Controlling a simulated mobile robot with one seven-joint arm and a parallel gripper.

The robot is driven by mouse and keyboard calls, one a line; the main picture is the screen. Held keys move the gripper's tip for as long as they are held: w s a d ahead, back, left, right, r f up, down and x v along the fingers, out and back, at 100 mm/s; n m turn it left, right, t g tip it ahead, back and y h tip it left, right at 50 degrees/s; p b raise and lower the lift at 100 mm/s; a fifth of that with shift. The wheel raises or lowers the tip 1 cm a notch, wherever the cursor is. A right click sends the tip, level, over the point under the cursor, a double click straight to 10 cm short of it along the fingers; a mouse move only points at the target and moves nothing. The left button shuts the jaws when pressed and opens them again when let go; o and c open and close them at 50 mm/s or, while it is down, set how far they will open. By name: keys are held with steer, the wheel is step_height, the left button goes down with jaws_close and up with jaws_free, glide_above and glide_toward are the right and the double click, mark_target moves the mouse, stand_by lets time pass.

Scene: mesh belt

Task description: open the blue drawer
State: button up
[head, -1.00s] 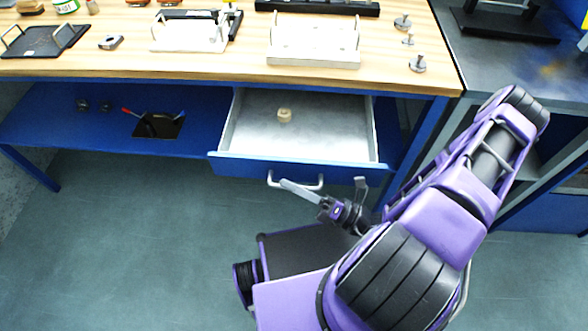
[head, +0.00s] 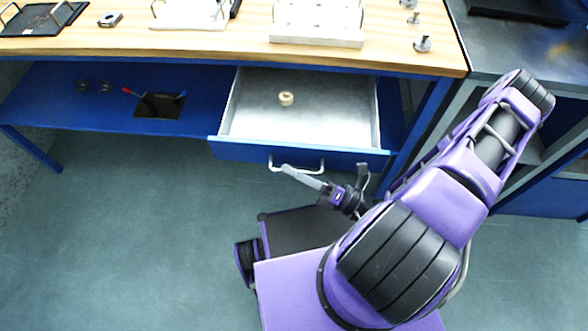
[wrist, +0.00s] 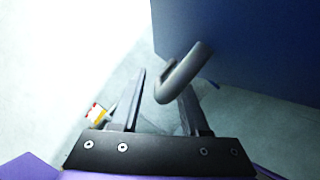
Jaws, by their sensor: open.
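The blue drawer (head: 236,150) under the workbench is pulled out, with its grey interior showing. A silver bar handle (head: 272,163) is on its front. My gripper (head: 338,176) is at the drawer's front, by the handle, with its fingers apart. In the wrist view the blue drawer front (wrist: 250,45) fills the upper right. The handle's curved end (wrist: 182,75) reaches down between the two open fingers (wrist: 160,100). I cannot tell whether a finger touches it. A small beige round piece (head: 286,99) lies inside the drawer.
A blue lower shelf (head: 60,95) runs to the left.

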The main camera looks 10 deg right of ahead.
steer(key=b+v, duration=0.1)
steer(key=v, duration=1.6)
steer(key=shift+f, duration=0.15)
steer(key=shift+s+d, duration=0.15)
